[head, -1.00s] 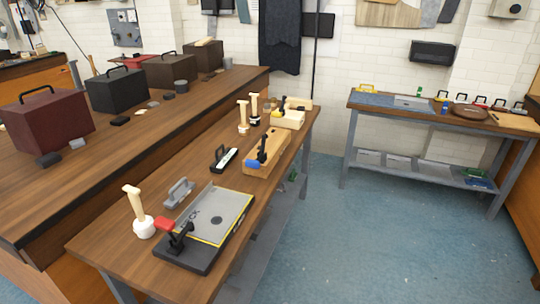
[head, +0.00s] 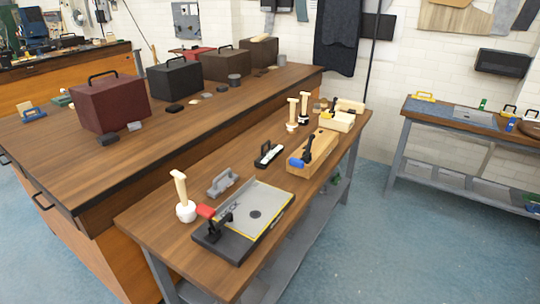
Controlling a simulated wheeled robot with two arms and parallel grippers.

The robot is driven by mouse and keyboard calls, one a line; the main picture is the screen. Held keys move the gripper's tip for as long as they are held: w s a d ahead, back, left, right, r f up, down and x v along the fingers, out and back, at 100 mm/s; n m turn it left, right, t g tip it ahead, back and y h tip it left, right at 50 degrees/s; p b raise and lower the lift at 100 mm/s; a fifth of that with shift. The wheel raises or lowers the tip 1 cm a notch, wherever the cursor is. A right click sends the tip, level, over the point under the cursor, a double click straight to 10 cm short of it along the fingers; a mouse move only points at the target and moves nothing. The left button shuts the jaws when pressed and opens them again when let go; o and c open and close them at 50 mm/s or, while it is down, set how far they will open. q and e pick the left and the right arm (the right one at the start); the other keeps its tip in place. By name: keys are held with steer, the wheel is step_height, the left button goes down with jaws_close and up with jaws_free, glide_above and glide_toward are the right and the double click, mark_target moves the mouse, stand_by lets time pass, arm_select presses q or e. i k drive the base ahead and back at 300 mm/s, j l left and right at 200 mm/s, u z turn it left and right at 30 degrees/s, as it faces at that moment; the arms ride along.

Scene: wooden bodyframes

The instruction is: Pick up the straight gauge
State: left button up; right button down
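Two handled tools on the narrow wooden bench could be the straight gauge, and I cannot tell which. One is a grey block with a grey handle (head: 223,183), lying behind the black clamping plate (head: 264,216). The other is a black-handled tool with a white strip (head: 269,155), lying farther along the bench, left of the wooden block with a blue-tipped clamp (head: 318,150). Both lie on the bench top, apart from other things. Neither of my grippers shows in the head view.
A white-headed mallet (head: 185,205) stands left of the plate. Two more mallets stand farther back, near wooden blocks (head: 337,121). A wider bench (head: 150,140) with several dark cases runs behind. Open blue floor (head: 370,245) lies on the right.

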mark_target(267, 157)
steer(key=i+l, duration=0.9)
steer(key=l, duration=0.15)
steer(key=i+l, duration=0.45)
steer(key=i+l+u, duration=0.1)
steer(key=i+l, duration=0.3)
steer(key=l, duration=0.2)
